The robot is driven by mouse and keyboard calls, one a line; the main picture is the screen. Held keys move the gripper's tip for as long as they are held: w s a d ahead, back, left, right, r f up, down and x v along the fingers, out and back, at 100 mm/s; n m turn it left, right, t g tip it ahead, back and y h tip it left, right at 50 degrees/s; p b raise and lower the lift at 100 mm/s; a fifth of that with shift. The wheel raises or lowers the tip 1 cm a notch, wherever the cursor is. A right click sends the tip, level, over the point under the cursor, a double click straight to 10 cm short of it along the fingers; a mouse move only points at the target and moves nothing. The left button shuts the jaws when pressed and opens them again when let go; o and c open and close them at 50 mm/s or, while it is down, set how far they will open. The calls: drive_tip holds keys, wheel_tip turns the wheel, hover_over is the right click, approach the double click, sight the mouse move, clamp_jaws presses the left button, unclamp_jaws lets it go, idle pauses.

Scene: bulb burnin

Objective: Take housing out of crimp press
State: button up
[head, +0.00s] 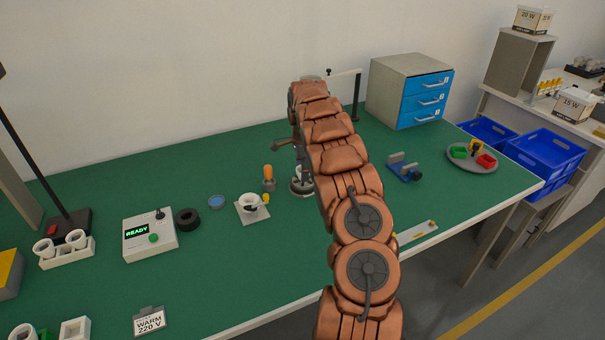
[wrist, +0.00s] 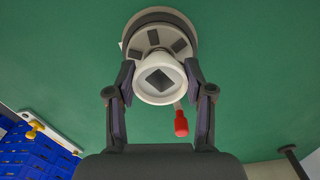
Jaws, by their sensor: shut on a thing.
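In the wrist view, my gripper (wrist: 160,72) has one finger on each side of the white housing (wrist: 160,94) and is shut on it. The housing is round, with a dark square opening facing the camera. Behind it is the crimp press (wrist: 185,28), a round grey base with a pale ring, dark slots and a red-handled lever (wrist: 181,122). I cannot tell whether the housing still touches the ring. In the head view, the press (head: 299,188) stands on the green bench, partly covered by my arm, which also hides most of the gripper and housing.
A blue clamp (head: 404,168) and a drawer cabinet (head: 398,90) stand to the right.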

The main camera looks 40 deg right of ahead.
drive_tip(key=shift+r, duration=0.1)
drive_tip(key=shift+r+b, duration=0.8)
drive_tip(key=shift+r, duration=0.6)
drive_tip(key=shift+s+a+r, duration=0.1)
drive_tip(key=shift+a+r, duration=0.05)
drive_tip(key=shift+r, duration=0.15)
drive_tip(key=shift+s+a+r+b, duration=0.75)
drive_tip(key=shift+s+a+b, duration=1.5)
drive_tip(key=shift+s+a, duration=3.25)
drive_tip(key=shift+w+a+r+p, duration=0.15)
drive_tip(key=shift+r+p, duration=0.25)
drive_tip(key=shift+r, duration=0.7)
drive_tip(key=shift+w+a+r+p, duration=0.1)
drive_tip(key=shift+r+p, duration=0.25)
drive_tip(key=shift+r, duration=0.75)
